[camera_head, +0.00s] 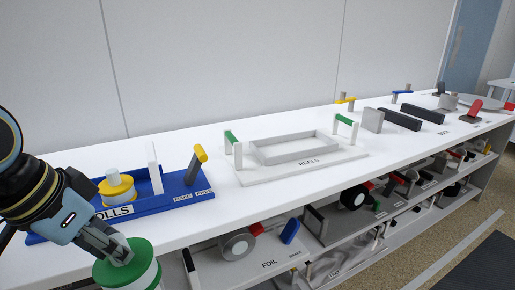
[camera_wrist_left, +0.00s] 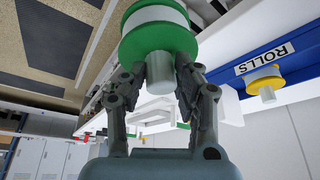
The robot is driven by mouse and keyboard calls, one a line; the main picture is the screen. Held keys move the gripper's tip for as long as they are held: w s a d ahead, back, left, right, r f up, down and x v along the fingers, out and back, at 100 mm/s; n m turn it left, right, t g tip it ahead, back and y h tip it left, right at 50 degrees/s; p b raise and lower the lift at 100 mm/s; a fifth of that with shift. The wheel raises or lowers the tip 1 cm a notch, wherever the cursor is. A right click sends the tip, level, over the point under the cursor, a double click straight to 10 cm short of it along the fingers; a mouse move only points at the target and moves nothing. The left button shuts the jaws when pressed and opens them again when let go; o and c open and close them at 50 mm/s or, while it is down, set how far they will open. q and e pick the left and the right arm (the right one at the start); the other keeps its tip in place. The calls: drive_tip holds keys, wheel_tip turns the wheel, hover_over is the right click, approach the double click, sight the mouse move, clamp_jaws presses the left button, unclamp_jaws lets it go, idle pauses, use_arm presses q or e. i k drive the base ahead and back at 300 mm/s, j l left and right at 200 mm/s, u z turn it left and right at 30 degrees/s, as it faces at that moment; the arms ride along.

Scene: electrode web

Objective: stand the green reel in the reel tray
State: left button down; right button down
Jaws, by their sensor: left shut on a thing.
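The green reel (camera_head: 128,262) has green flanges and a white middle. My left gripper (camera_head: 118,252) is shut on its grey hub end and holds it in front of the bench edge, at the lower left of the head view. In the left wrist view the green reel (camera_wrist_left: 158,38) is at the top, its grey stub between the fingers of my left gripper (camera_wrist_left: 160,75). The reel tray (camera_head: 295,150), a white board marked REELS with a raised rectangular frame and green-topped posts at its sides, is empty on the bench top. My right gripper is in neither view.
A blue ROLLS tray (camera_head: 180,190) with a yellow-flanged reel (camera_head: 116,187) stands left of the reel tray. Dark bars (camera_head: 400,118) and grey blocks lie farther right on the bench.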

sight(295, 149)
drive_tip(key=i+l, duration=0.15)
drive_tip(key=l, duration=0.25)
drive_tip(key=i+l, duration=0.2)
drive_tip(key=l, duration=0.2)
drive_tip(key=i+l, duration=0.15)
drive_tip(key=l, duration=0.25)
drive_tip(key=i+l, duration=0.2)
drive_tip(key=l, duration=0.2)
drive_tip(key=i+l+z, duration=0.1)
drive_tip(key=l, duration=0.3)
drive_tip(key=i+l, duration=0.25)
drive_tip(key=l, duration=0.1)
